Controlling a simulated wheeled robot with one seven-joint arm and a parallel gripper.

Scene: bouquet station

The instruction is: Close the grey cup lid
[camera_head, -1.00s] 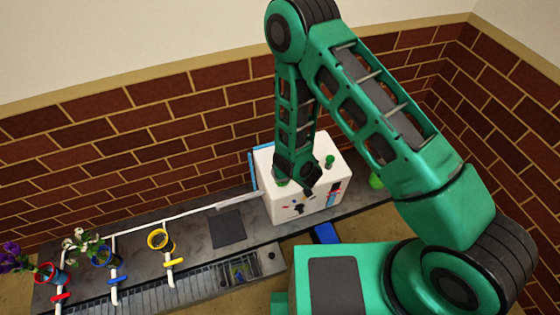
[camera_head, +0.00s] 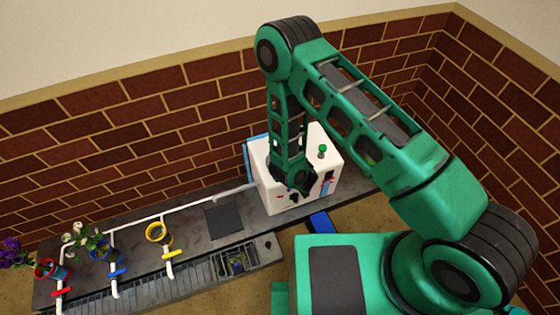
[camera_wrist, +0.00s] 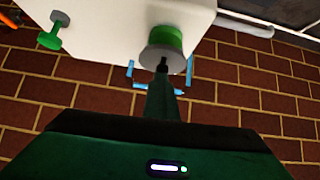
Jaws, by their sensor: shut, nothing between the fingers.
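A white box-shaped machine (camera_head: 318,190) stands on the counter at the back wall, and its white body also shows in the wrist view (camera_wrist: 110,25). In the wrist view a grey round piece (camera_wrist: 158,59), which looks like the grey cup lid, sits against a green cylinder (camera_wrist: 164,39) at the machine's edge. My gripper (camera_wrist: 162,66) is shut and empty. Its tip overlaps the grey piece in the picture; I cannot tell whether they touch. In the head view my gripper (camera_head: 297,190) is in front of the machine and hides the lid there.
A green knob on a short post (camera_head: 322,149) stands on the machine's top. A blue frame (camera_wrist: 132,77) is beside the machine. To the left are a dark square plate (camera_head: 224,217), a white pipe, and red, blue and yellow pots, two holding flowers. A blue block (camera_head: 319,222) lies in front.

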